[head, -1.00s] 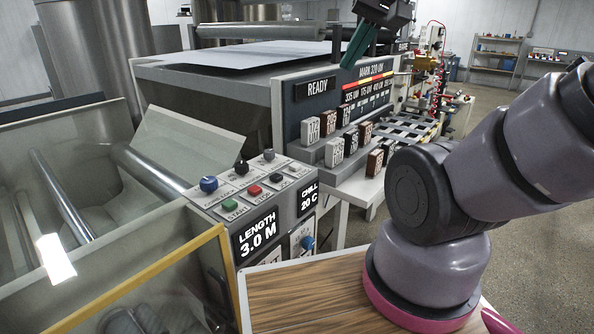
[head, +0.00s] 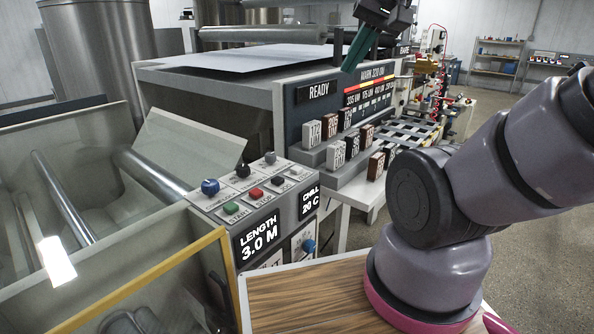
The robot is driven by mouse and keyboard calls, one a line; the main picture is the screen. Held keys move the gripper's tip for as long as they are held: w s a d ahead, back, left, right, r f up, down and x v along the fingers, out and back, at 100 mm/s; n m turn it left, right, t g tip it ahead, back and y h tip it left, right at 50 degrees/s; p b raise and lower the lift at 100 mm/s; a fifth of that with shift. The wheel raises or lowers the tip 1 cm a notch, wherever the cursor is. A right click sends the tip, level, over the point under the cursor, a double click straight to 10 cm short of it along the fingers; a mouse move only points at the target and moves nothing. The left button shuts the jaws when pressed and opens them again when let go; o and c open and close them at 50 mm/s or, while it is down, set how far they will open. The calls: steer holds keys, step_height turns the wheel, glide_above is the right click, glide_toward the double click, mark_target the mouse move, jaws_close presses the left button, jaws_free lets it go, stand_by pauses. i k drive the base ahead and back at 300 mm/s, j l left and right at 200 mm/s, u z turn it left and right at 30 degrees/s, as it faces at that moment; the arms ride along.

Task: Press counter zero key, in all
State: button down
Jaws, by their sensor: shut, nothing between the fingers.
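The control panel (head: 292,208) stands in the middle of the head view. Its top face carries a green START key (head: 231,208), a red STOP key (head: 257,194) and a small black key (head: 278,180). The black key's label is too small to read, so I cannot tell for sure that it is the counter zero key. The length display (head: 259,237) on the panel's front reads 3.0 M. My gripper (head: 350,66), with green fingers, is shut and empty, high at the top centre. In the picture it lies above and right of the keys, apart from them.
A blue knob (head: 210,187), a black knob (head: 242,169) and a grey knob (head: 270,157) stand behind the keys. A yellow-edged clear guard (head: 150,275) lies left of the panel. Right of it are labelled blocks (head: 338,153) on shelves and a READY display (head: 318,91).

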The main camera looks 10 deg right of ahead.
mark_target(296, 170)
steer(key=k+j, duration=0.15)
steer(key=j, duration=0.2)
steer(key=k+j, duration=0.15)
steer(key=j, duration=0.15)
steer(key=k+j, duration=0.15)
steer(key=j, duration=0.2)
steer(key=k+j, duration=0.15)
steer(key=j, duration=0.15)
